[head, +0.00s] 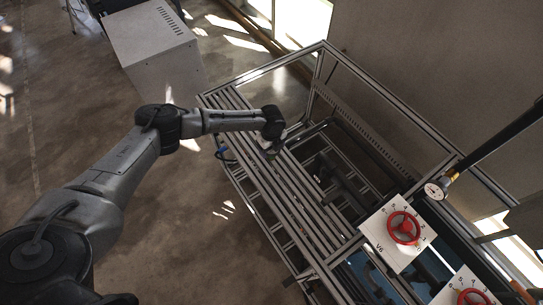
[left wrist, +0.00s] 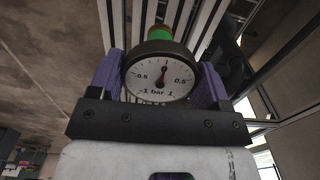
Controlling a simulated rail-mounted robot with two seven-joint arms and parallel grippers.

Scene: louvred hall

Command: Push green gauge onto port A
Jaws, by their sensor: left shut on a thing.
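My left gripper (head: 271,146) is over the slatted frame in the head view, at the end of the arm from the left. In the left wrist view its purple fingers (left wrist: 160,84) are shut on a round gauge (left wrist: 158,82). The gauge has a white dial marked "-1 bar 1", a black rim, and a green band (left wrist: 160,38) with an orange-red end above it. The gauge faces the wrist camera, its stem end pointing away over the pale slats. In the head view the gripper largely hides it. I cannot make out port A. My right gripper is not in view.
The metal frame (head: 228,98) carries long parallel slats. To the right are a panel marked V6 with a red handwheel (head: 404,228), a second red handwheel (head: 474,297), and another gauge (head: 435,191). A grey cabinet (head: 150,45) stands behind at the left. Open floor lies left of the frame.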

